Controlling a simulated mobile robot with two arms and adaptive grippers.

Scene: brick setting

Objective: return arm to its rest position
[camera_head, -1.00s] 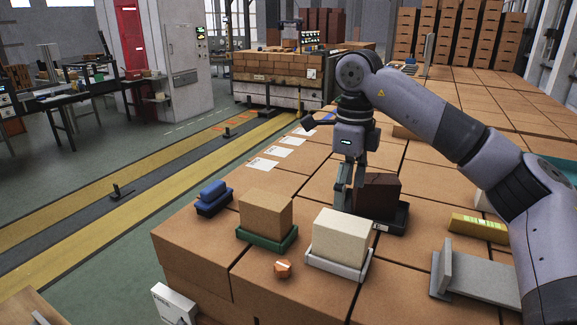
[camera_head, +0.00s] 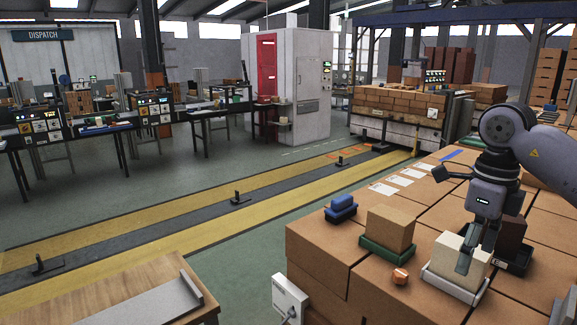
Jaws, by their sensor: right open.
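My right gripper (camera_head: 476,252) is in view at the right, fingers pointing down and apart, with nothing between them. It covers part of a cream block (camera_head: 450,262) in a white tray (camera_head: 433,282) and part of a dark brown block (camera_head: 512,236) in a black tray (camera_head: 520,262). I cannot tell its exact height above them. My right arm (camera_head: 545,140) reaches in from the right edge. My left arm and gripper are not in view.
A tan block (camera_head: 390,228) sits in a green tray (camera_head: 372,249), with an orange piece (camera_head: 400,277) nearby. A blue item (camera_head: 341,208) stands at the far left of the brown stack. A wooden table (camera_head: 160,275) is at the lower left. Open floor lies between.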

